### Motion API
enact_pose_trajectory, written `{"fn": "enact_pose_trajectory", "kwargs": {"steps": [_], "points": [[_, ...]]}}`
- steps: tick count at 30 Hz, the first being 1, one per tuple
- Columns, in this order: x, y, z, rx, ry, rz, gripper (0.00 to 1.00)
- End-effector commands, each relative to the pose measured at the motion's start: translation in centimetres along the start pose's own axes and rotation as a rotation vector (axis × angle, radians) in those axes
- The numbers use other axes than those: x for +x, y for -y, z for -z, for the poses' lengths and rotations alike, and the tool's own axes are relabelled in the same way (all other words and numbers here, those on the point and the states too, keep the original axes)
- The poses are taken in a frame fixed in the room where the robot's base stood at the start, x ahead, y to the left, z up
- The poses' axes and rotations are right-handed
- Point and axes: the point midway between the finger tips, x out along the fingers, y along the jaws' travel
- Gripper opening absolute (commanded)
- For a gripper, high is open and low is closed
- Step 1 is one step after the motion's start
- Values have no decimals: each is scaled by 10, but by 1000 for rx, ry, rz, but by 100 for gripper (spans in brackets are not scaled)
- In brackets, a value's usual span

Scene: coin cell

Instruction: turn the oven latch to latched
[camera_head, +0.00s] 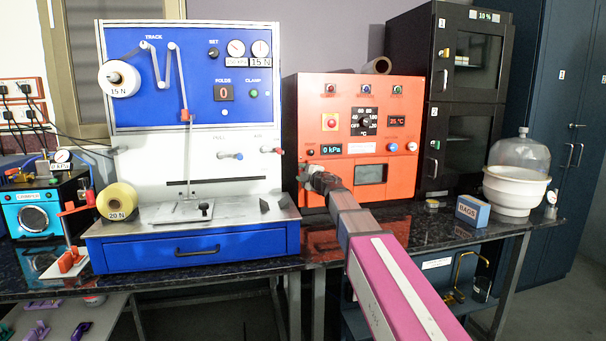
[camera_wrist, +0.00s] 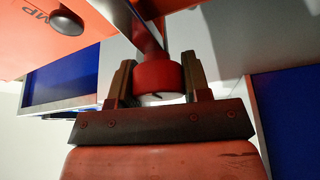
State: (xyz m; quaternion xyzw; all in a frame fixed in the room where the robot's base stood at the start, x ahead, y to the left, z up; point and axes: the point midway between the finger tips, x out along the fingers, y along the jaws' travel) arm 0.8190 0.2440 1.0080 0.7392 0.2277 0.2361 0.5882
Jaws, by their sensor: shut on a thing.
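The orange oven (camera_head: 340,98) stands on the bench in the middle of the head view, with its front panel facing me. My gripper (camera_head: 314,174) reaches the oven's lower left front. In the wrist view, my gripper (camera_wrist: 158,88) has its two fingers on either side of a red round knob (camera_wrist: 155,70), closed on it. A bar runs from the knob up toward the orange panel; I take this for the oven latch. In the head view, my gripper and arm hide the latch, so its angle cannot be told.
A blue and white test machine (camera_head: 190,80) stands close on the left. A black knob (camera_wrist: 68,25) is near my gripper in the wrist view. A blue box (camera_head: 472,211) and a white bowl with a glass dome (camera_head: 515,190) stand at the right.

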Motion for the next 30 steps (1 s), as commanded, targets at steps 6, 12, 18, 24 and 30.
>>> {"fn": "enact_pose_trajectory", "kwargs": {"steps": [6, 12, 18, 24, 30], "points": [[0, 1, 1, -31, -2, 13, 1], [0, 1, 1, -34, -2, 14, 1], [0, 1, 1, -35, -2, 14, 50], [0, 1, 1, -33, -1, 13, 69], [-2, 1, 0, -31, -1, 13, 69]]}}
